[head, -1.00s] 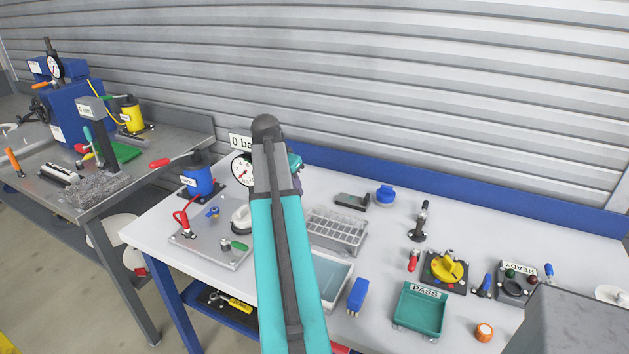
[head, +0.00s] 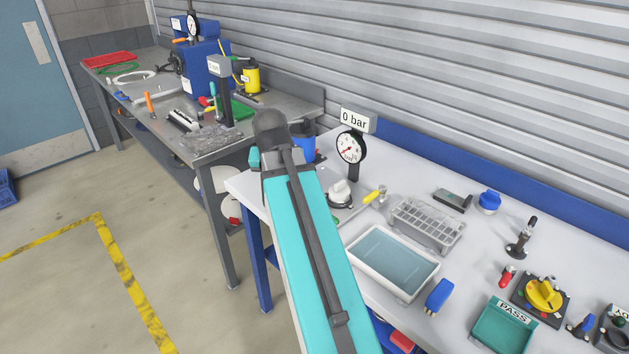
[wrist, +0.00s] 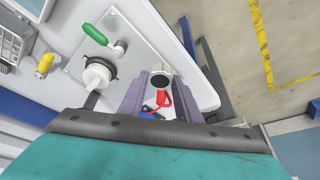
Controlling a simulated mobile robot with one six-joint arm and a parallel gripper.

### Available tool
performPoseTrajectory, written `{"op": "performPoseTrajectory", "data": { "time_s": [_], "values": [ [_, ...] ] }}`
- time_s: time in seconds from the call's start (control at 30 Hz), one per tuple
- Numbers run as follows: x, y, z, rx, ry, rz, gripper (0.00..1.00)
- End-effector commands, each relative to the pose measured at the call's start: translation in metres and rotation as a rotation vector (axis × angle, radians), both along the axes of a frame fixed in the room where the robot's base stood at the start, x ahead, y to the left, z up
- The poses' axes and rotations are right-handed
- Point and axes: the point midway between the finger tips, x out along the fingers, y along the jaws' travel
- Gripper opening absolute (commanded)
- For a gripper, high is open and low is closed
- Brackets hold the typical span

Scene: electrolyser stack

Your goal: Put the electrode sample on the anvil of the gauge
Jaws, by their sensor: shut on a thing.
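In the wrist view my gripper (wrist: 161,84) is shut on a small round grey disc, the electrode sample (wrist: 161,81), held between its two purple-grey fingers. In the head view my arm hides the gripper and the sample. The gripper is over the left end of the white table, apart from the gauge.
The steel bench (head: 205,146) also carries a blue press (head: 205,75), a yellow cylinder (head: 252,76) and loose tools. A gap separates it from the white table. A dial with a "0 bar" sign (head: 354,121), a rack (head: 428,222) and a water tray (head: 392,262) stand on the table.

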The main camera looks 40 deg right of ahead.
Motion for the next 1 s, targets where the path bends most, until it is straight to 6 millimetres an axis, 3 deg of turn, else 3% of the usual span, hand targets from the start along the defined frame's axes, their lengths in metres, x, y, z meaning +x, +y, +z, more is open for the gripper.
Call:
{"op": "performPoseTrajectory", "data": {
  "time_s": [0.03, 0.7, 0.9, 1.0],
  "values": [
    [0.008, 0.017, 0.001, -0.001, -0.001, 0.048, 0.05],
    [0.094, 0.222, 0.013, -0.003, -0.003, 0.629, 0.05],
    [0.107, 0.263, 0.015, -0.003, -0.005, 0.741, 0.05],
    [0.109, 0.272, 0.016, -0.004, -0.006, 0.764, 0.05]
  ]
}}
